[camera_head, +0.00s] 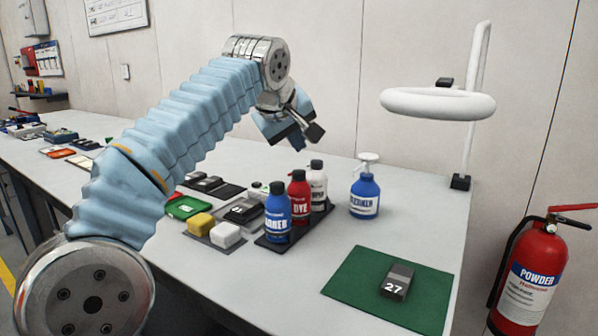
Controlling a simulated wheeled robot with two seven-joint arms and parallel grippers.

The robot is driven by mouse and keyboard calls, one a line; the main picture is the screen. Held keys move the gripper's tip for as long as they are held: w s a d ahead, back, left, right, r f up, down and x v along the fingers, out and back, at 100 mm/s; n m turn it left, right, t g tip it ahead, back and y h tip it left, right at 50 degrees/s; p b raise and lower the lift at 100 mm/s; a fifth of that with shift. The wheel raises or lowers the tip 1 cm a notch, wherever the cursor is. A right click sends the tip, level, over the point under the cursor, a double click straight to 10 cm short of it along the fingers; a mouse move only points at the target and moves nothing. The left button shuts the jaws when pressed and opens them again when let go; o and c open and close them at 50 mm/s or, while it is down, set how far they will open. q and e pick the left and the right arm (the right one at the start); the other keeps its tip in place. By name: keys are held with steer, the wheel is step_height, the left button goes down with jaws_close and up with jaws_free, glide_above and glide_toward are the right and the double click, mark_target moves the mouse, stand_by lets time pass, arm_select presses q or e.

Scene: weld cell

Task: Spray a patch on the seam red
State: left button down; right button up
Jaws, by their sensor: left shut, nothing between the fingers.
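A red bottle labelled DYE (299,187) stands upright on a dark tray (272,244), between a blue bottle (277,213) and a white bottle (318,187). A dark grey welded block marked 27 (397,281) lies on a green mat (352,288) at the front right. The seam itself is too small to make out, and I see no red on the block. My left gripper (309,138) is shut and empty, in the air above and behind the bottles, touching none of them. My right gripper is out of view.
A blue spray bottle (364,192) stands right of the tray. A white ring lamp (437,103) on a post overhangs the back right. Yellow (201,223) and white (226,235) blocks lie left of the bottles. A fire extinguisher (530,272) stands beyond the table's right edge.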

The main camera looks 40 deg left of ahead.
mark_target(297, 173)
arm_select(q)
steer(key=shift+f+b, duration=0.65)
steer(key=shift+f, duration=0.6)
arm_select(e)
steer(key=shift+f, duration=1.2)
arm_select(q)
steer(key=shift+f, duration=0.4)
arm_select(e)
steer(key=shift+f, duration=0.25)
arm_select(q)
steer(key=shift+f+b, duration=0.5)
steer(key=shift+b, duration=0.15)
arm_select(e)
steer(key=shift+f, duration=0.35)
arm_select(q)
steer(key=shift+r, duration=0.15)
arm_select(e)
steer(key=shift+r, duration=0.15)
arm_select(q)
steer(key=shift+r+p, duration=0.8)
steer(key=shift+p, duration=0.2)
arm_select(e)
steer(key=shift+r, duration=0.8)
